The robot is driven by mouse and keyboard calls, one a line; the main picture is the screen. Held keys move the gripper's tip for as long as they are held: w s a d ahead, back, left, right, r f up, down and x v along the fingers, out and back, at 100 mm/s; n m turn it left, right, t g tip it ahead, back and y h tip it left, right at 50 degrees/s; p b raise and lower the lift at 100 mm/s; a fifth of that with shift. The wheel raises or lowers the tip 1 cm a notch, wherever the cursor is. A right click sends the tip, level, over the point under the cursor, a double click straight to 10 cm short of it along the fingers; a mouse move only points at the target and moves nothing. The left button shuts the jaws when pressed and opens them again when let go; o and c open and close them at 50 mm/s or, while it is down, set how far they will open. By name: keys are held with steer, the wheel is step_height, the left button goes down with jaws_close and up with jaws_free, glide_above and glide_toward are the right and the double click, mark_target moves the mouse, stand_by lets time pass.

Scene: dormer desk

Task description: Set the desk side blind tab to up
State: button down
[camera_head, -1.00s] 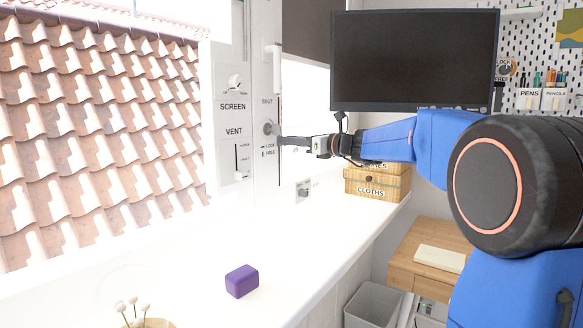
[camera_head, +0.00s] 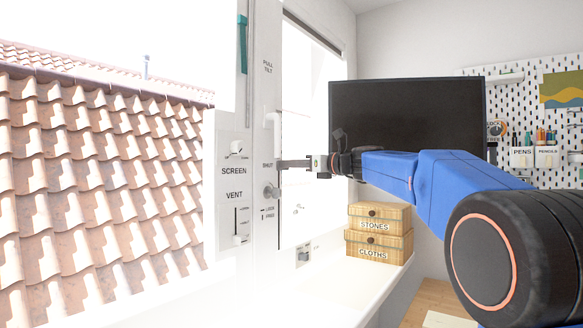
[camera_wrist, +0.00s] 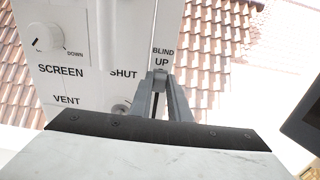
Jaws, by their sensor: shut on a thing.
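The desk side blind tab (camera_wrist: 160,80) is a small grey piece on a thin vertical line, just below the printed words BLIND UP in the wrist view. My gripper (camera_wrist: 160,88) is shut on it, one finger on each side, and the fingers hide much of it. In the head view my gripper (camera_head: 283,163) reaches left to the window frame, level with the word SHUT; the tab cannot be made out there. The dark blind (camera_head: 310,30) shows as a narrow strip along the top of the side window, with bright glass below.
A white window handle (camera_head: 276,128) and a round grey knob (camera_head: 271,192) are close to my gripper. The SCREEN and VENT panel (camera_head: 234,185) is to the left. A monitor (camera_head: 405,120) stands behind my arm, above labelled boxes (camera_head: 378,244).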

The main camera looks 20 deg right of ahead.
steer(key=c, duration=1.6)
jaws_free()
steer(key=shift+s+r, duration=0.1)
steer(key=shift+r, duration=0.15)
steer(key=shift+c, duration=0.2)
steer(key=shift+f, duration=0.1)
steer(key=v, duration=1.7)
steer(key=shift+d, duration=0.15)
steer(key=s+a+f+n+g+h, duration=0.1)
steer(key=s+a+f+n+g, duration=0.1)
steer(key=s+a+f+n, duration=0.45)
steer(key=s+a+f+n+g+h, duration=0.1)
steer(key=s+a+f+g+h, duration=0.15)
steer(key=f, duration=0.75)
steer(key=s+a+f+n+g+h, duration=0.1)
steer(key=s+a+f+n+g, duration=0.1)
steer(key=s+a+f+n, duration=0.45)
steer(key=s+d+f+n+g+h, duration=0.1)
steer(key=s+d+f+n+h, duration=0.2)
steer(key=s+f+n, duration=0.4)
steer(key=s+d+f+n+g+h, duration=0.2)
steer(key=s+f+n, duration=0.5)
steer(key=s+f, duration=0.5)
step_height(320, 180, down, 8)
steer(key=shift+d+r+n+h, duration=0.1)
steer(key=shift+d+n+h, duration=0.3)
steer(key=shift+h, duration=0.15)
